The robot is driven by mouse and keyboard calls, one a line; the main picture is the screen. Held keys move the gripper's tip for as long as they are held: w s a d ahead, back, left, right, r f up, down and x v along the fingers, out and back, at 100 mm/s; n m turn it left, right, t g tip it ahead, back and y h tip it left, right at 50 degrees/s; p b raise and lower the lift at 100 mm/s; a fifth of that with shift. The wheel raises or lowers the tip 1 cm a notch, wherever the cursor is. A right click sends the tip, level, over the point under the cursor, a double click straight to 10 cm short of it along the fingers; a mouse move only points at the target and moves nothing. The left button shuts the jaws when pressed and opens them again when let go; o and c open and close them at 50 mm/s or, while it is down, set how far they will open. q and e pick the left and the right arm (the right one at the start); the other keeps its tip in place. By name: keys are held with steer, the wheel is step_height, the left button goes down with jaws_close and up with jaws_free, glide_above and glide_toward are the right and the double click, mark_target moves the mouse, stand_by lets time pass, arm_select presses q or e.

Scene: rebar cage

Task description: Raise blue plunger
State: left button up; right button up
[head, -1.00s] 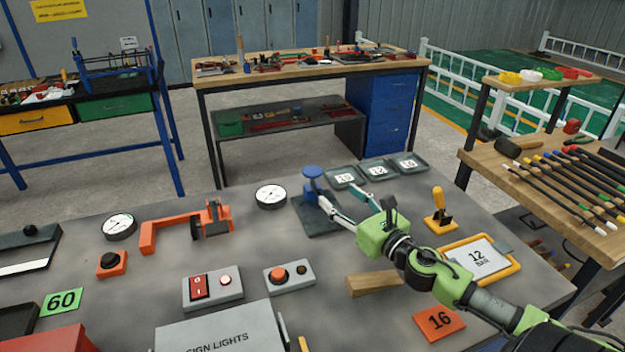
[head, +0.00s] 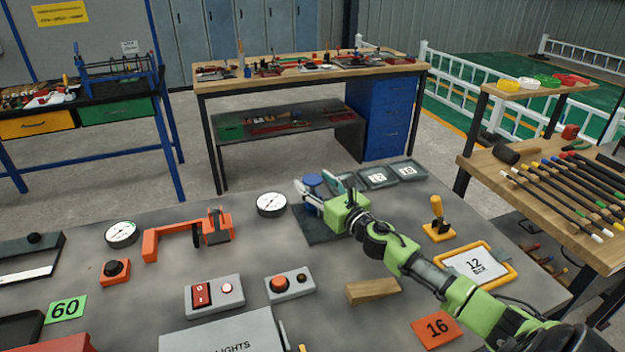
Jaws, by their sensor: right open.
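The blue plunger (head: 314,180) stands on a dark square base (head: 318,228) near the back of the grey table. Its round blue top shows, but my gripper hides part of its stem. My right gripper (head: 318,186) is at the plunger, with one finger to the left of the blue top and the other to its right. The fingers are apart. I cannot tell whether they touch the plunger. My left gripper is not in view.
Dark trays with number cards (head: 377,177) lie just right of my gripper. A yellow-handled lever (head: 438,221), a wooden block (head: 373,291), a dial gauge (head: 271,204) and an orange clamp (head: 165,240) lie around on the table.

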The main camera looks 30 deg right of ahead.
steer(key=shift+w, duration=0.65)
jaws_close()
step_height(320, 180, up, 4)
steer(key=p, duration=0.3)
steer(key=shift+f, duration=0.1)
jaws_free()
steer(key=shift+f, duration=0.1)
